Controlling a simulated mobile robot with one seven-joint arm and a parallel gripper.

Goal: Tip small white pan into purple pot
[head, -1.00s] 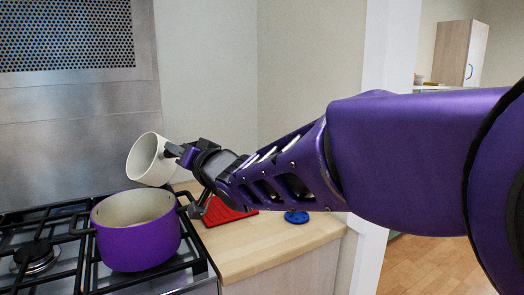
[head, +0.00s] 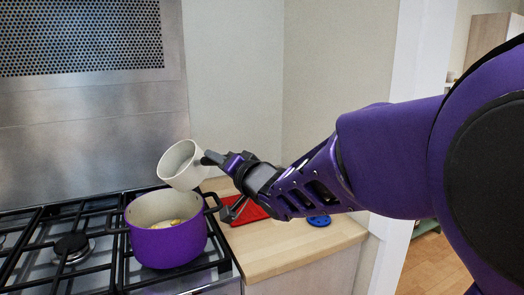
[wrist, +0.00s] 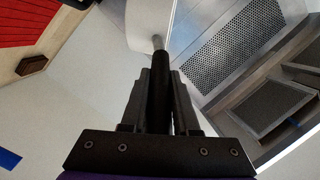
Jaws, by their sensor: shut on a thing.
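The purple pot (head: 170,246) stands upright on the hob, with yellowish pieces (head: 168,223) visible inside. The pan's inside looks empty where I can see it; its lower inner side is hidden. In the wrist view the fingers (wrist: 160,85) clamp the handle, and part of the white pan (wrist: 149,22) shows beyond.
Black grates (head: 75,255) surround the pot. A wooden counter (head: 285,250) lies to the right with a red item (head: 248,210) and a blue round trivet (head: 318,220). A steel splashback (head: 90,150) rises behind the hob.

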